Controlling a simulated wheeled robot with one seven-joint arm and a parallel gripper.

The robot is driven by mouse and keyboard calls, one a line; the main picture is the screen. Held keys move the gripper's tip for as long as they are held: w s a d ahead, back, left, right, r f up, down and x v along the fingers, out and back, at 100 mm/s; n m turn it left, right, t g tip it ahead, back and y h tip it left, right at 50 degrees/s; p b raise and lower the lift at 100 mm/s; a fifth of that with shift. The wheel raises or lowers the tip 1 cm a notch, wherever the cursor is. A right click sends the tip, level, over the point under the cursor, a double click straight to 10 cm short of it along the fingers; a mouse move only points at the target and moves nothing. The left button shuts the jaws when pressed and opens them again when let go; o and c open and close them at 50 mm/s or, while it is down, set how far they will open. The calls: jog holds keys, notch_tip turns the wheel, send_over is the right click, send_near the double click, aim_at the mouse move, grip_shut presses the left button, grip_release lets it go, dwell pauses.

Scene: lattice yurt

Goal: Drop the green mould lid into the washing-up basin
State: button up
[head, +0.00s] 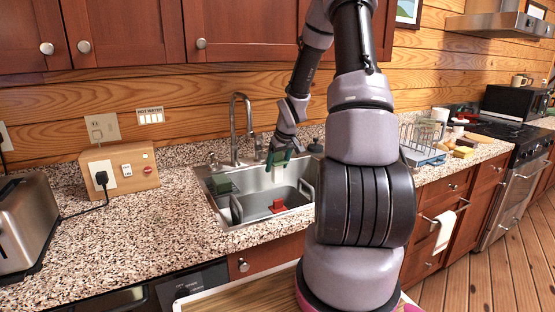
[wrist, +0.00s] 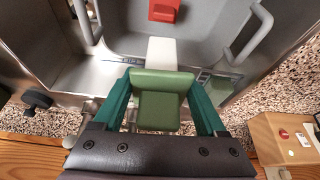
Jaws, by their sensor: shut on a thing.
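The green mould lid (wrist: 160,112) is a small block with a wider raised edge, held between the teal fingers of my gripper (wrist: 160,86). In the head view my gripper (head: 279,158) hangs over the back part of the metal sink (head: 215,211), and the lid is hard to make out there. The washing-up basin (wrist: 212,32) is a grey tub with a handle on each side, standing in the sink. In the wrist view the lid appears near the basin's wall end; I cannot tell whether it is over the basin's rim.
A red piece (head: 278,205) lies in the basin. A dark green item (head: 222,183) is at the sink's left side. The tap (head: 236,130) stands behind the sink. A wooden socket box (head: 120,172) and toaster (head: 25,220) are left; a dish rack (head: 424,145) is right.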

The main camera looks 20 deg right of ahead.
aim_at(277, 171)
jog(key=shift+f, duration=1.55)
jog(key=o, duration=1.4)
jog(key=shift+r, duration=0.15)
jog(key=v, duration=0.9)
jog(key=shift+s+d+r, duration=0.1)
jog(key=shift+r, duration=0.15)
jog(key=shift+s+r, duration=0.2)
jog(key=shift+r, duration=0.25)
